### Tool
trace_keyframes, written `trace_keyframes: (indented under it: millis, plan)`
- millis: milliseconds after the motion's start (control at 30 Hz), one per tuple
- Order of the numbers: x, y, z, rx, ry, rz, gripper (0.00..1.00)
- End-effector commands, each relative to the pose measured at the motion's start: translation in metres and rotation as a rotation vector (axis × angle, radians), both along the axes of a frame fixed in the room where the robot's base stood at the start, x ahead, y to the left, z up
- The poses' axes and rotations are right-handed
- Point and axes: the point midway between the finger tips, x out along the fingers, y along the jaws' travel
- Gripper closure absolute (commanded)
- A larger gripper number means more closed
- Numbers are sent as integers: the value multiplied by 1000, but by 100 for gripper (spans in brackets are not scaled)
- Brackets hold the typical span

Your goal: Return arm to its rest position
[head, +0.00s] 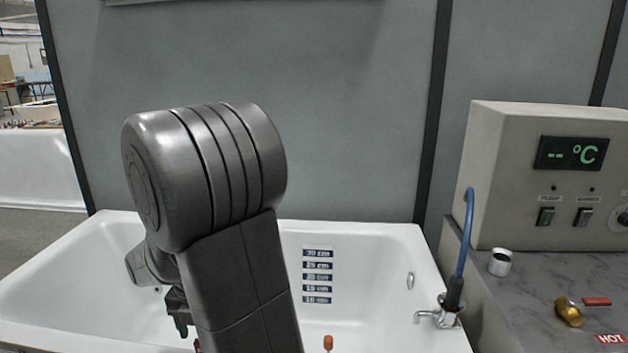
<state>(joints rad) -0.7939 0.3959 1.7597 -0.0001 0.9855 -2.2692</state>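My arm rises from the bottom of the head view and its dark grey links cover the middle-left of the tub. My gripper (180,312) shows only in part, low on the left side of the arm, over the inside of the tub. Its fingers are small, dark and partly hidden behind the arm link, so its opening cannot be made out. The white bathtub (385,240) stands in front of me, with its rim running across the view.
A blue hose (466,235) reaches the tap (440,316). An orange-topped object (328,342) shows at the bottom. A grey wall panel (350,120) closes the back.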

Motion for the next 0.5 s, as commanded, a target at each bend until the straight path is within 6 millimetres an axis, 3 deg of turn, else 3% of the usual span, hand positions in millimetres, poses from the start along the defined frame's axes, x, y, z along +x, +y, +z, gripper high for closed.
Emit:
trace_keyframes:
  millis: [167, 500]
  plan:
    - [-1, -3, 37, 2, -1, -6, 28]
    - [-23, -71, 43, -1, 0, -164, 28]
